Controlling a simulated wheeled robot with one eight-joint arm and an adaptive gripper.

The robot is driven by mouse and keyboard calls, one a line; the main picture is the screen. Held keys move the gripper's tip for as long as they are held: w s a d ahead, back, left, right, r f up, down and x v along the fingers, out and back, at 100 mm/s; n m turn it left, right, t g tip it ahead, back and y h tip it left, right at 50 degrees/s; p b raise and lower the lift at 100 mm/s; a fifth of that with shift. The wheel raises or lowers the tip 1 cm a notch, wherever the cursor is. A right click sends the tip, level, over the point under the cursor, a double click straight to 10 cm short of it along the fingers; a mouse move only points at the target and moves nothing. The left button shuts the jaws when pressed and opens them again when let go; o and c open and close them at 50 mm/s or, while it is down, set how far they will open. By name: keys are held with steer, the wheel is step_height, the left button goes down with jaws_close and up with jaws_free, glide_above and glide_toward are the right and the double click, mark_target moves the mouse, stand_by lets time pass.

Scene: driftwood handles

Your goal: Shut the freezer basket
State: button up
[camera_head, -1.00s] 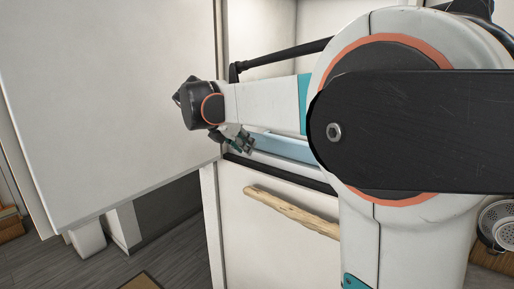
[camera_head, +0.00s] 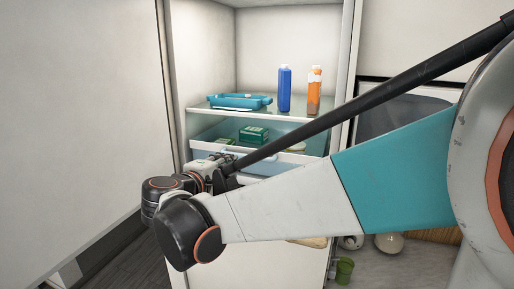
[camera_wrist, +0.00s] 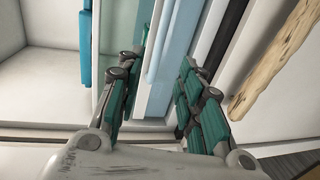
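The freezer basket (camera_head: 202,153) is a light blue see-through bin below the glass shelf in the open white cabinet. A green box (camera_head: 254,134) lies in it. Its front seems to stand somewhat forward, but my arm covers part of it. My gripper (camera_head: 222,163) is at the left part of the basket front. In the wrist view, my gripper (camera_wrist: 160,65) is open, with its teal-padded fingers on either side of the basket's pale front rim (camera_wrist: 180,40). I cannot tell whether the pads touch it.
The big white door (camera_head: 75,120) stands open at left. The shelf above holds a teal tray (camera_head: 235,101), a blue bottle (camera_head: 285,88) and an orange bottle (camera_head: 314,92). A driftwood handle (camera_wrist: 275,55) is on the lower front. A green cup (camera_head: 344,270) stands at lower right.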

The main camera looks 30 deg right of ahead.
steer(key=p+x, duration=0.1)
steer(key=x, duration=1.2)
steer(key=shift+d, duration=0.3)
steer(key=shift+w+f, duration=0.1)
steer(key=shift+w, duration=0.05)
jaws_close()
